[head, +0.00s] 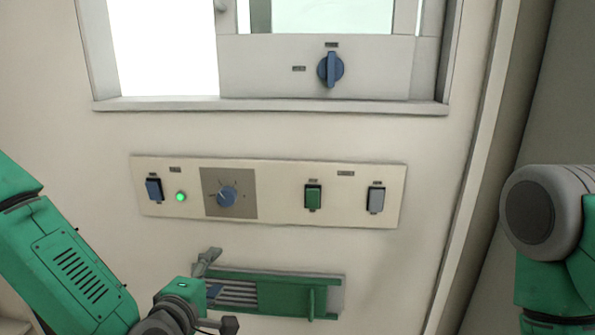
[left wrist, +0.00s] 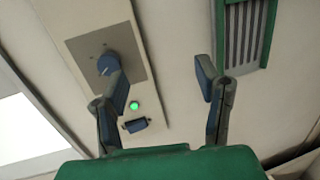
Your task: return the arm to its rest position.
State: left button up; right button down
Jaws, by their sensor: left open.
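My left arm (head: 70,260) comes in from the lower left of the head view. Its gripper (head: 218,291) is at the bottom, in front of the green slatted vent, with its fingers apart. In the left wrist view the gripper (left wrist: 162,82) is open and empty, its two fingers wide apart. The panel's blue knob and green light appear past the left finger there. Part of my right arm (head: 555,230) shows at the right edge of the head view; its gripper is out of view.
A control panel (head: 280,181) has a blue dial (head: 227,195), a lit green lamp (head: 180,197) and several switches. Below it is the green vent (head: 285,295). Above are a window ledge (head: 280,104) and another blue knob (head: 330,69). The wall right of the vent is clear.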

pick_arm(q)
jog(key=s+f+m+g, duration=0.55)
jog(key=s+f, duration=0.25)
jog(key=f, duration=0.4)
jog(key=s+a+f+m+g, duration=0.3)
jog(key=s+f, duration=0.1)
jog(key=s, duration=0.4)
jog(key=s+a+f+m+g+y, duration=0.1)
jog(key=s+a+f+m+g, duration=0.2)
jog(key=s, duration=0.5)
jog(key=s+a+f+m+g+y, duration=0.1)
jog(key=s+a+f+m+g, duration=0.2)
jog(key=s+f+m, duration=0.2)
jog(key=s+f, duration=0.1)
jog(key=s, duration=0.2)
jog(key=shift+a+f, duration=0.25)
jog(key=shift+f, duration=0.05)
jog(key=shift+m, duration=0.25)
